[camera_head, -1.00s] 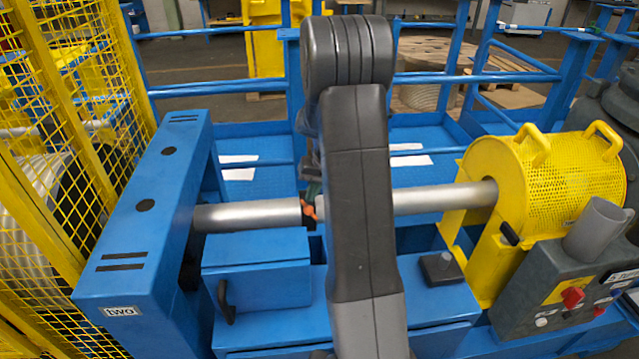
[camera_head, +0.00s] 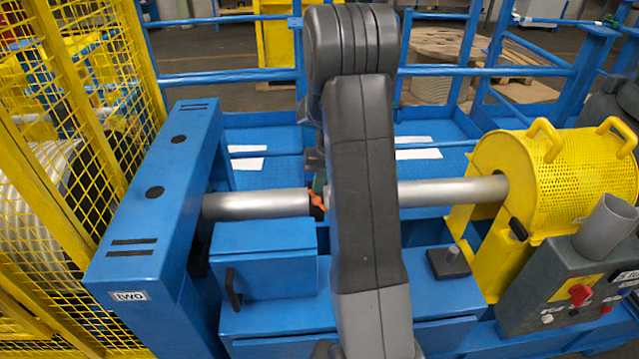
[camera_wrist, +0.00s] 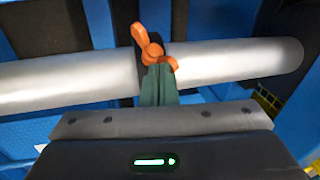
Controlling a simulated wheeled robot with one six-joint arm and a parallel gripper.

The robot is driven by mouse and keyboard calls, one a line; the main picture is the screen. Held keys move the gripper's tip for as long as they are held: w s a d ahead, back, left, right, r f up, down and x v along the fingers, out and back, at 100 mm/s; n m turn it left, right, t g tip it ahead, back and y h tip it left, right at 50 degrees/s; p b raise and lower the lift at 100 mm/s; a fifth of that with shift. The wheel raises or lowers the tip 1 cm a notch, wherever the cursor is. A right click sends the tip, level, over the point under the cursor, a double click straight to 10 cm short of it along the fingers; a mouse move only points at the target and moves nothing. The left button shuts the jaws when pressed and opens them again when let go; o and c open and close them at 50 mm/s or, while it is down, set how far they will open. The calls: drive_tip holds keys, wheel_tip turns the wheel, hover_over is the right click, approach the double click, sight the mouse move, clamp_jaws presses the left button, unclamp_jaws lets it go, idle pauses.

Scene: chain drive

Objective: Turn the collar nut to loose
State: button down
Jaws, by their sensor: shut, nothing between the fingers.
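The collar nut (camera_wrist: 152,48) shows orange wing-like lobes on a dark collar around a silver shaft (camera_wrist: 70,80) in the wrist view. In the head view a bit of the orange nut (camera_head: 317,203) shows at the left edge of my arm, which hides the rest. My gripper (camera_wrist: 158,70) has narrow dark green fingers, shut together and empty. Their tips are right at the lower orange lobe, overlapping it in the wrist view. I cannot tell whether they touch it. The silver shaft (camera_head: 255,205) runs across the head view.
A blue housing marked "two" (camera_head: 165,200) stands at left beside a yellow mesh fence (camera_head: 60,120). A yellow mesh guard (camera_head: 570,180) covers the shaft's right end. A grey control box with a red knob (camera_head: 580,295) is at lower right. Blue boxes (camera_head: 262,265) lie below the shaft.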

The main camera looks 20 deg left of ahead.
drive_tip(key=shift+s+a+n+h, duration=0.15)
drive_tip(key=shift+a+n+h, duration=0.15)
drive_tip(key=shift+n, duration=0.1)
drive_tip(key=shift+s+a+f+n+t+h+b, duration=0.1)
drive_tip(key=shift+s+a+n+t+h+b, duration=0.2)
drive_tip(key=shift+n+h, duration=0.4)
drive_tip(key=shift+s+a+f+n+t+h+b, duration=0.15)
drive_tip(key=shift+a+n+t+h, duration=0.25)
drive_tip(key=shift+n+h, duration=0.25)
drive_tip(key=shift+r, duration=0.1)
drive_tip(key=shift+s+a, duration=0.15)
